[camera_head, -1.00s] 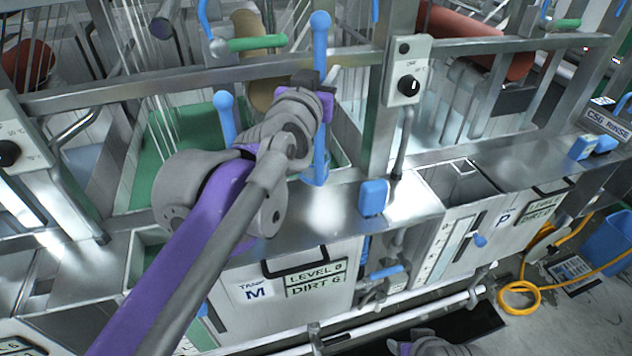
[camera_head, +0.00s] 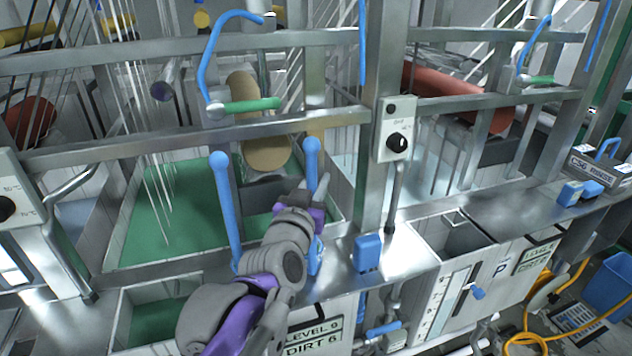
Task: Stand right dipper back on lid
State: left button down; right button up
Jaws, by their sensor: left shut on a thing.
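The right dipper (camera_head: 311,150) is a blue upright rod with a rounded top. My left gripper (camera_head: 318,195) is shut on it partway down, and its arm comes up from the bottom. The dipper's lower part shows just right of my wrist; its foot is mostly hidden, so I cannot tell whether it touches the steel top. The steel top (camera_head: 340,283), which seems to be the lid surface, lies in front of the green bath. A second blue dipper (camera_head: 226,205) stands to the left, at about the same height. My right gripper is not in view.
A green dye bath (camera_head: 165,215) lies behind the dippers. A steel post with a grey control box (camera_head: 395,130) and a blue block (camera_head: 367,253) are to the right. An open steel tank (camera_head: 450,235) is further right. A green-handled blue lever (camera_head: 250,105) hangs above.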

pick_arm(q)
jog(key=shift+f, duration=0.15)
jog(key=c, duration=0.7)
grip_release()
jog(key=shift+c, duration=0.2)
jog(key=shift+s+r, duration=0.15)
jog(key=shift+r, duration=0.05)
jog(key=b+v, duration=0.1)
jog(key=v, duration=1)
jog(key=shift+s, duration=0.35)
jog(key=shift+a, duration=0.1)
